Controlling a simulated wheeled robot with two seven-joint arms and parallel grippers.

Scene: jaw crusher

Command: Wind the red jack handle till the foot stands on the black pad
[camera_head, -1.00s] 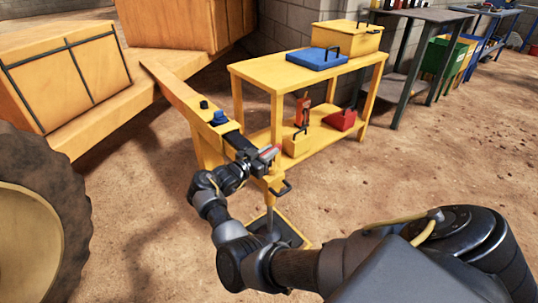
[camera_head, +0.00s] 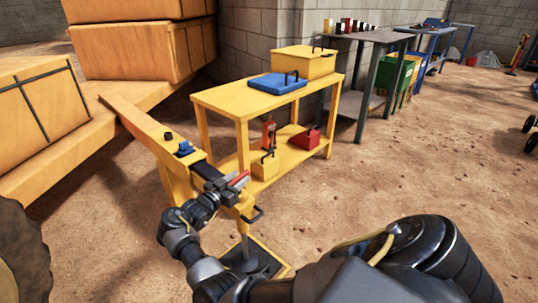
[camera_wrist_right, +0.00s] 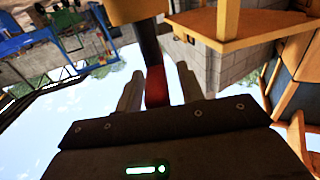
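The red jack handle (camera_head: 238,180) sits at the top of the yellow jack (camera_head: 244,206) at the end of the drawbar. My right gripper (camera_head: 228,186) is at this handle. In the right wrist view the red grip (camera_wrist_right: 156,88) lies between the two fingers of my right gripper (camera_wrist_right: 158,88), with a narrow gap beside it, so the fingers look open around it. My left gripper is out of view.
A yellow bench (camera_head: 205,96) stands close behind the jack, with a blue case (camera_head: 277,84) and a yellow box (camera_head: 304,66) on top. Its lower shelf holds a red box (camera_head: 305,139) and a red bottle-shaped thing (camera_head: 268,132). The dirt floor to the right is open.

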